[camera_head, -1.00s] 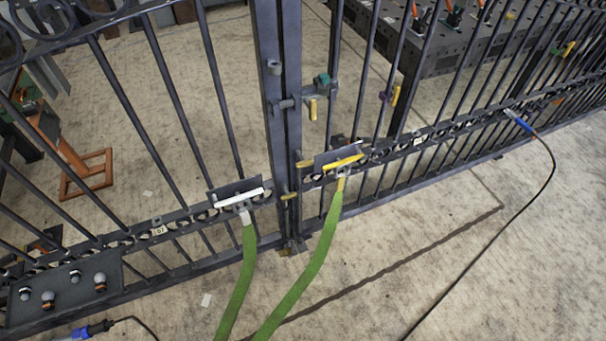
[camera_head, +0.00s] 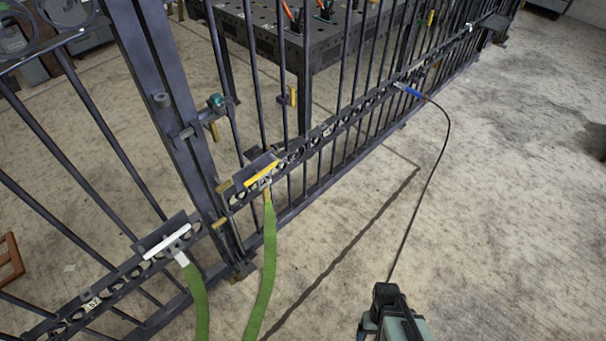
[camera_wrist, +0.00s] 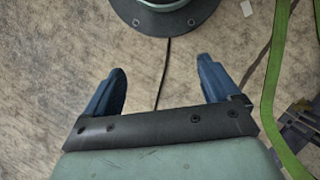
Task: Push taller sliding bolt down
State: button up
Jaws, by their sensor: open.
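The dark metal gate (camera_head: 165,85) stands at left in the head view. Near its upright post is a bolt fitting with a teal knob (camera_head: 215,100) and a yellow handle (camera_head: 213,131). Another small yellow-handled fitting (camera_head: 293,96) sits on bars further right. I cannot tell which is the taller sliding bolt. A dark and teal part of my arm (camera_head: 392,312) shows at the bottom of the head view, well apart from the gate. No bolt shows clearly in the wrist view.
Two green straps (camera_head: 267,265) hang from plates with white (camera_head: 165,240) and yellow (camera_head: 262,171) handles. A black cable (camera_head: 437,165) runs from a blue plug (camera_head: 408,90) on the gate across the floor. A perforated table (camera_head: 330,60) stands behind the bars. Floor at right is clear.

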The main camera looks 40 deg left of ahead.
jog(key=a+r+n+t+y, duration=0.2)
jog(key=a+n+t, duration=0.1)
jog(key=a, duration=0.9)
jog(key=a+r+n+t+y, duration=0.1)
jog(key=a+r+n+t, duration=0.15)
jog(key=a, duration=0.85)
jog(key=n+g+y, duration=0.2)
jog(key=n+y, duration=0.3)
jog(key=y, duration=1.3)
send_near(225, 187)
jog(key=a, duration=1.1)
jog(key=shift+s+f, duration=0.15)
jog(key=shift+c, duration=0.4)
